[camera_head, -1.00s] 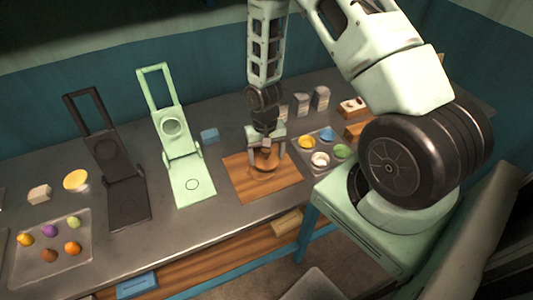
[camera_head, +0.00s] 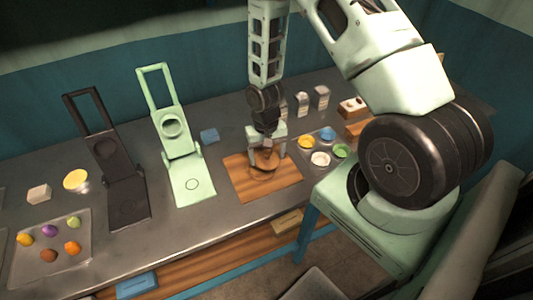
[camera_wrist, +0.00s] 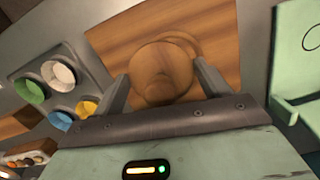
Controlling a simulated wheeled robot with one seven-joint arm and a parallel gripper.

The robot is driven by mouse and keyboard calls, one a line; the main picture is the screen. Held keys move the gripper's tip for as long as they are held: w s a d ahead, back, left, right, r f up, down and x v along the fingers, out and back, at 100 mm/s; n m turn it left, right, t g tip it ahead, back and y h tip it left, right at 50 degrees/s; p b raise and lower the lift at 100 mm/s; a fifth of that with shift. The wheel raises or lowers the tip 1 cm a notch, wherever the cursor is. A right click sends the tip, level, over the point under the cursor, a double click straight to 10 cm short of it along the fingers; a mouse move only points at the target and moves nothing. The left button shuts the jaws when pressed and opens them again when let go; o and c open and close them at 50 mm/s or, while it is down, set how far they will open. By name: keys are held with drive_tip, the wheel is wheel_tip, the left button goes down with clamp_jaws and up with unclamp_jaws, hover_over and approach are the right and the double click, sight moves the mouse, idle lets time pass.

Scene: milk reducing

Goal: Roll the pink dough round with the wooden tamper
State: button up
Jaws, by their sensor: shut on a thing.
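My gripper (camera_head: 266,151) is over the wooden board (camera_head: 283,187), with its fingers shut on the wooden tamper (camera_head: 263,163). In the wrist view, the tamper (camera_wrist: 163,72) is a round, light brown piece between my two fingers (camera_wrist: 160,88), with its top toward the camera. The tamper is at the middle of the board (camera_wrist: 112,42), close to or touching its surface; I cannot tell which. A wider brown rim shows behind it. I see no pink dough in either view; the tamper and gripper may hide it.
A tray of bowls (camera_head: 322,148) stands right of the board. A pale green press (camera_head: 192,187) and a dark press (camera_head: 127,203) stand to the left. A tray with several coloured balls (camera_head: 83,255) is at the far left.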

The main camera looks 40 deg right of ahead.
drive_tip(key=shift+s+d, duration=0.25)
drive_tip(key=shift+s, duration=0.15)
drive_tip(key=shift+w+d, duration=0.15)
drive_tip(key=shift+d, duration=0.1)
drive_tip(key=shift+w+d, duration=0.15)
drive_tip(key=shift+w, duration=0.1)
drive_tip(key=shift+w+a, duration=0.25)
drive_tip(key=shift+w, duration=0.15)
drive_tip(key=shift+a, duration=0.3)
drive_tip(key=shift+s+a, duration=0.15)
drive_tip(key=shift+s, duration=0.2)
drive_tip(key=shift+s+d, duration=0.3)
drive_tip(key=shift+s, duration=0.1)
